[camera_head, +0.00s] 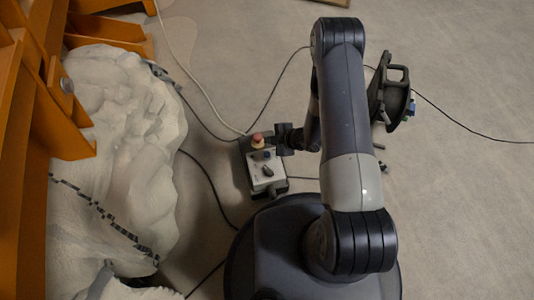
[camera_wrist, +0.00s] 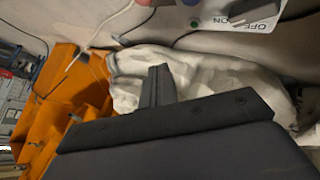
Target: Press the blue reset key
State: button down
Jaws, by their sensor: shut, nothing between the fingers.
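A small grey control box (camera_head: 264,173) stands on the floor left of my arm in the head view. It has a red mushroom button (camera_head: 257,140) on top and a black knob (camera_head: 267,171). A small dark bluish spot (camera_head: 262,155) lies just below the red button; I cannot tell for sure whether it is the blue key. My gripper (camera_head: 280,139) is beside the box's upper right, its tips hard to make out. In the wrist view, my gripper (camera_wrist: 158,76) is shut and empty. The box's pale panel (camera_wrist: 236,18), with ON/OFF lettering and a green button (camera_wrist: 194,24), shows beyond it.
An orange steel frame (camera_head: 20,130) and a pale sand mass (camera_head: 125,140) fill the left. Cables (camera_head: 205,100) run over the floor around the box. Floor at the upper right is mostly clear.

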jog(key=b, duration=0.4)
send_over(270, 155)
notch_tip(270, 155, down, 7)
jog(key=shift+a+f, duration=0.1)
jog(key=shift+f+b, duration=0.55)
jog(key=shift+b, duration=0.15)
jog(key=shift+f, duration=0.15)
dwell(1.1)
jog(key=shift+f+b, duration=0.25)
jog(key=shift+b, duration=0.25)
jog(key=shift+f+b, duration=0.5)
jog(key=shift+b, duration=0.05)
dwell(0.4)
jog(key=shift+r, duration=0.1)
jog(key=shift+r+p, duration=0.55)
jog(key=shift+r, duration=0.25)
